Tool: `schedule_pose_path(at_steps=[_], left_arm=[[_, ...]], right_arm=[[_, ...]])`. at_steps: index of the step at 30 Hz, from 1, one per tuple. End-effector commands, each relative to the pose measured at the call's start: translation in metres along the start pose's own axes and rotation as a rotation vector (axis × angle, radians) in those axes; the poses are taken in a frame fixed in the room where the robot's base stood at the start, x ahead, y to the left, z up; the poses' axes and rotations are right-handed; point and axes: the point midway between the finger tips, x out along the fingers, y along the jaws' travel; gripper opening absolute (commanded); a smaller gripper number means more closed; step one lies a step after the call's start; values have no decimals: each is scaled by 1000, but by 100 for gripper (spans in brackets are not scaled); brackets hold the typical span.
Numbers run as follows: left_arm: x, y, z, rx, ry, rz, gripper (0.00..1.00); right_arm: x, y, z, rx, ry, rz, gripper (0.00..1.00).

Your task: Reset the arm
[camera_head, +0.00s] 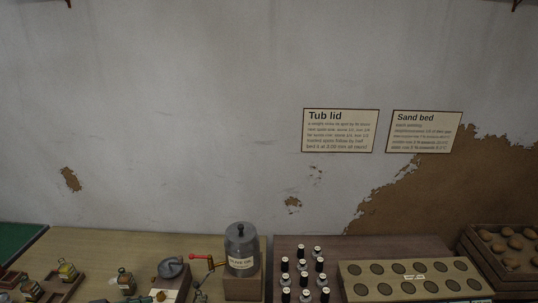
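Neither of my grippers shows in the head view, and I can make out no arm of mine for certain. The view is mostly of the wall, with the bench tops along the bottom edge. A grey lidded canister with a pale label (240,250) stands upright on a brown wooden block (243,287) at the bottom centre. A red-handled metal piece (203,257) stands just left of it, its lower part cut off by the frame. No glass demijohn is clearly visible.
A wooden board with round holes (412,280) and several dark, white-capped bottles (303,266) stand right of centre. A crate of round brown items (509,245) is at far right. Small bottles (67,271) stand at left. Two signs (341,130) (424,131) hang on the wall.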

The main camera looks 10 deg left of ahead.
Motion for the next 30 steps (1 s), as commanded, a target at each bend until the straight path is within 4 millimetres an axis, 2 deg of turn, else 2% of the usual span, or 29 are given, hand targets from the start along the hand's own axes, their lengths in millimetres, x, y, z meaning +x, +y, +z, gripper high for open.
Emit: schedule_pose_path(at_steps=[4, 11, 19, 24, 27, 30], left_arm=[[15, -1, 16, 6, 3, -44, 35], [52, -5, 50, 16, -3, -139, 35], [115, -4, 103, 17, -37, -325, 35], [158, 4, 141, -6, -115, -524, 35], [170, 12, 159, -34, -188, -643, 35], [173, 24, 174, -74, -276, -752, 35]], right_arm=[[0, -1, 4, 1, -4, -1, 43], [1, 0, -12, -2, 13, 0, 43], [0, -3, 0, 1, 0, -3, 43], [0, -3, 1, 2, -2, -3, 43], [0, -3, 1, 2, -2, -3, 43], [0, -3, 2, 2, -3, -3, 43]])
